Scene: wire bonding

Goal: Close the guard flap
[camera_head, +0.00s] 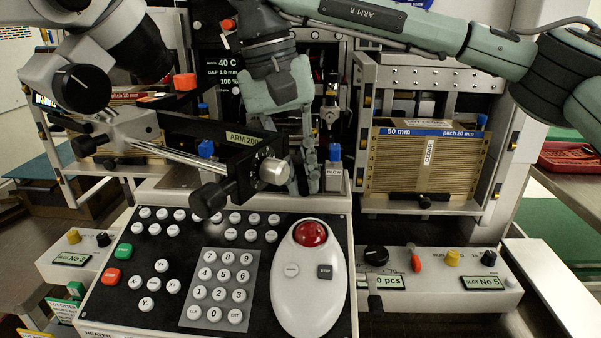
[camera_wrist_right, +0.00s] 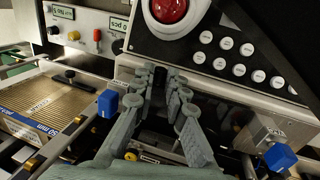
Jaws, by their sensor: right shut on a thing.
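My right gripper (camera_head: 303,188) reaches down at the machine's front, behind the keypad console and between two blue-capped blocks. In the right wrist view its fingers (camera_wrist_right: 165,88) are closed about a narrow dark piece (camera_wrist_right: 160,78), which seems to be part of the guard flap. Most of the flap is hidden by the fingers and the dark surroundings, so its angle cannot be told. My left gripper is not in view.
A microscope arm marked ARM 200 (camera_head: 228,150) crosses left of the gripper, close to it. The keypad console (camera_head: 170,300) with a red trackball (camera_head: 310,233) lies in front. A ribbed magazine (camera_head: 400,165) stands at right. A blue knob (camera_wrist_right: 107,103) sits beside the fingers.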

